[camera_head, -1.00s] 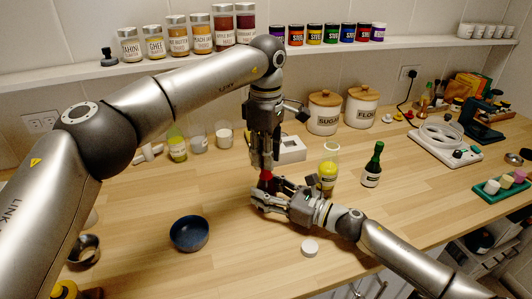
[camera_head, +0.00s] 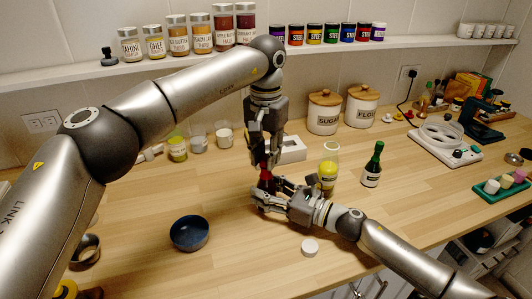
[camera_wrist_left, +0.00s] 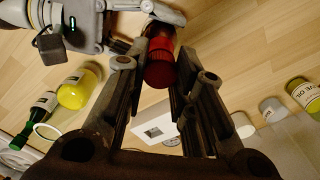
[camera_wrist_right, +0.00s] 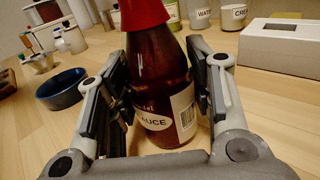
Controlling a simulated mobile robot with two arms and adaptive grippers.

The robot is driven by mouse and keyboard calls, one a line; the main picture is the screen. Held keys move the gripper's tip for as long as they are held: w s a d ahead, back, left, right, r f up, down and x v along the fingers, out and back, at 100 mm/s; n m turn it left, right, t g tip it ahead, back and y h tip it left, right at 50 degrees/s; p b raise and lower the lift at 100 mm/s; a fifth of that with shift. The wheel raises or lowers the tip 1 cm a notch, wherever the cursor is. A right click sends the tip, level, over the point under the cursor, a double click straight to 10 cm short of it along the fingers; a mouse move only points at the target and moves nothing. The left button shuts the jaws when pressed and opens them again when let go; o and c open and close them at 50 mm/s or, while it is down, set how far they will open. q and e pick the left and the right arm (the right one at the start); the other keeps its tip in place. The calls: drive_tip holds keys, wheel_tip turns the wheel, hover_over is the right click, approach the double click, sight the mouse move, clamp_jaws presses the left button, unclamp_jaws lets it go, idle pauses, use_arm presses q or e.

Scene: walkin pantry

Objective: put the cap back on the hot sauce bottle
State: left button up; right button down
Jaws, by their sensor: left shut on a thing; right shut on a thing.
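The hot sauce bottle (camera_wrist_right: 160,85) is dark red-brown with a white label and stands upright on the wooden counter. My right gripper (camera_head: 268,197) is shut around its body, with a finger on each side in the right wrist view. The red cap (camera_wrist_right: 143,12) is over the bottle's neck in that view; its top is out of frame, and I cannot tell whether it is fully seated. My left gripper (camera_head: 264,164) points down from above and is shut on the red cap, which also shows between its fingers in the left wrist view (camera_wrist_left: 160,72).
A blue bowl (camera_head: 189,233) is left of the grippers, and a white round lid (camera_head: 310,247) lies in front. A yellow bottle (camera_head: 328,167) and a green bottle (camera_head: 372,165) stand at right. A white box (camera_head: 292,149) is behind.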

use_arm(q)
drive_tip(key=shift+m, duration=0.6)
drive_tip(key=o, duration=0.6)
drive_tip(key=shift+o, duration=0.2)
drive_tip(key=shift+r, duration=2.3)
drive_tip(key=shift+c, duration=0.4)
